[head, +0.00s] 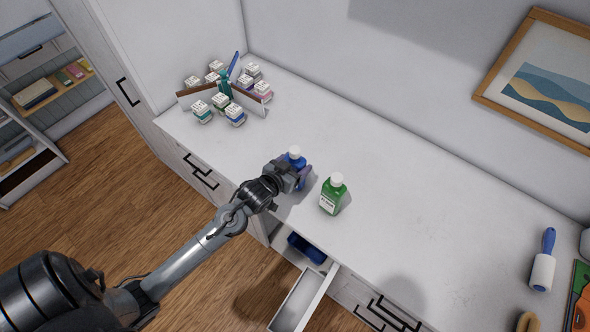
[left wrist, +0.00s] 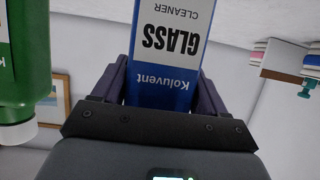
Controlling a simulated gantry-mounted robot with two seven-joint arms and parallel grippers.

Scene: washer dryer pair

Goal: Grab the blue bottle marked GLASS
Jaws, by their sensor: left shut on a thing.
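The blue bottle (head: 297,160) with a white cap stands on the white counter in the head view. In the left wrist view the bottle (left wrist: 166,60) fills the middle, its label reading "Koluvent GLASS CLEANER", upside down in the picture. My left gripper (head: 296,174) is shut on the bottle, with one finger on each side of it in the left wrist view. The gripper hides part of the bottle in the head view. I cannot tell whether its base touches the counter. My right gripper is in neither view.
A green bottle (head: 333,194) stands just right of the blue one. A divided rack with several small jars (head: 235,114) is at the back left. An open drawer (head: 300,302) juts out below the counter. A lint roller (head: 543,262) lies far right. The middle counter is clear.

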